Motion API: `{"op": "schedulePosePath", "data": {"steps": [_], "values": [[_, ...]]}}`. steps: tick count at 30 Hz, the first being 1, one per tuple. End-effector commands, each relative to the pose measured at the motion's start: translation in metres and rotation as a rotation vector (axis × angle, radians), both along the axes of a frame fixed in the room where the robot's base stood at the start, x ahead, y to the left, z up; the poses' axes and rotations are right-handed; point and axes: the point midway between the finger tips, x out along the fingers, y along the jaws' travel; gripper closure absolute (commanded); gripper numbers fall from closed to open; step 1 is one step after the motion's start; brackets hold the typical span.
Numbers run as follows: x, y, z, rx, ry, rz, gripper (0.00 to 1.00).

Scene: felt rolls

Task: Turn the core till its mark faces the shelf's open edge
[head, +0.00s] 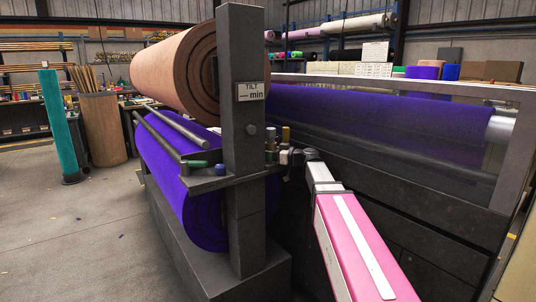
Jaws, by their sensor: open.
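A narrow dark shelf (234,181) juts out around the grey upright post, below the large brown roll. Small pieces sit on it: a green cylinder (196,164) lying on its side, a short blue piece (220,169), and an upright olive-yellow piece (286,134) beside greyish ones (270,145) right of the post. I cannot tell which of these is the core, and no mark can be made out. My gripper (282,157) is open at the shelf's right end, close to the greyish pieces. Its fingertips are small and partly lost against the dark background.
The grey post (244,110) with a "TILT min" label stands left of my gripper. A brown roll (178,66) and a purple roll (180,175) lie behind it. A long purple roll (385,120) lies behind a dark bench wall at right. Open floor (70,240) is at left.

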Motion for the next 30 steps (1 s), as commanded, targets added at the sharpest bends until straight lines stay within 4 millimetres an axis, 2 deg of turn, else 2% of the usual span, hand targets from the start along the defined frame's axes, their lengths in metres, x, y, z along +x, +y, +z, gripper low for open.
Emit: {"op": "schedulePosePath", "data": {"steps": [3,10,11,12,14,20,30], "values": [[0.0042,0.0090,0.0000,0.000,0.000,0.002,0.38],[0.0043,0.0098,0.0000,0.000,0.000,0.000,0.38],[0.0042,0.0097,0.0000,0.000,0.000,0.000,0.41],[0.0042,0.0097,0.0000,0.000,0.000,0.000,0.54],[0.0042,0.0096,0.0000,0.000,0.000,0.000,0.73],[0.0035,0.0098,-0.0001,0.000,0.000,-0.015,0.72],[0.0042,0.0092,-0.0001,0.000,0.001,-0.212,0.72]]}}
